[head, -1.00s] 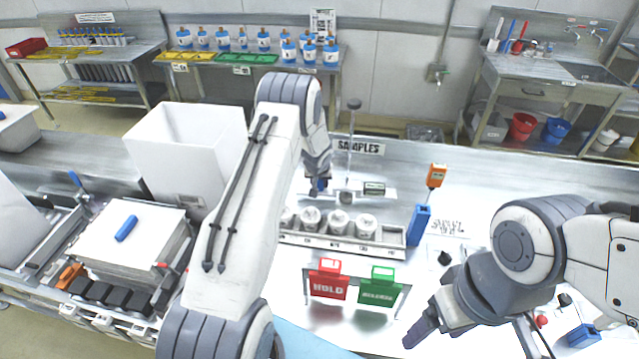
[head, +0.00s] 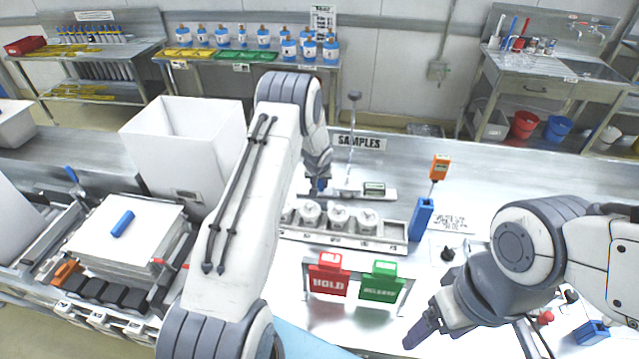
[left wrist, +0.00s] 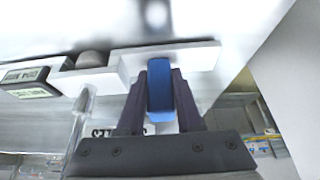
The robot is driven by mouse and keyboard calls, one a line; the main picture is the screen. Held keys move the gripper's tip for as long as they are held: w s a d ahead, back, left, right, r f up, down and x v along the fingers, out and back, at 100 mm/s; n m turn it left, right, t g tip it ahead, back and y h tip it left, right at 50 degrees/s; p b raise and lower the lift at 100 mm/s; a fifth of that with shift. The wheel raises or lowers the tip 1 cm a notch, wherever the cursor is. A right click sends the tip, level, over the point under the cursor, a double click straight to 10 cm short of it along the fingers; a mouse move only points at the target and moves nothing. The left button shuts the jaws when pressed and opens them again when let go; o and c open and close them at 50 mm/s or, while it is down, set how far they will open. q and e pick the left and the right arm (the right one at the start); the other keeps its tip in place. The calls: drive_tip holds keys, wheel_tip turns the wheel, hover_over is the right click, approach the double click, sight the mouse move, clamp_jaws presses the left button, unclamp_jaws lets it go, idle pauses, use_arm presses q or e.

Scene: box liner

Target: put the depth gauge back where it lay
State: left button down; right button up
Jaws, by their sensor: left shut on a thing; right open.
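The depth gauge is a pale beam with a small display (head: 374,188), a thin upright rod (head: 352,130) with a dark knob on top, and a blue grip. My left gripper (head: 318,186) is shut on that blue grip at the beam's left end, behind the row of sample cups. The left wrist view shows the blue grip (left wrist: 160,88) between both fingers (left wrist: 160,100), with the beam (left wrist: 200,57) across them. I cannot tell whether the beam touches anything beneath it. My right gripper (head: 422,328) is open and empty at the front right, above the bench.
A rack (head: 365,238) of lidded cups stands before the gauge. Red HOLD (head: 328,283) and green RELEASE (head: 381,288) flags stand in front. A blue holder (head: 421,220) with an orange-topped instrument (head: 440,165) is right. A white bin (head: 185,150) and a SAMPLES sign (head: 360,142) stand behind.

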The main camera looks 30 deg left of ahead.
use_arm(q)
drive_tip(key=shift+c, duration=2.4)
unclamp_jaws()
drive_tip(key=shift+r, duration=0.1)
drive_tip(key=shift+s+r, duration=0.2)
drive_tip(key=shift+r, duration=0.15)
drive_tip(key=b+v, duration=0.2)
drive_tip(key=v, duration=0.7)
drive_tip(key=shift+d+r, duration=0.15)
drive_tip(key=shift+r, duration=0.1)
drive_tip(key=shift+s, duration=0.15)
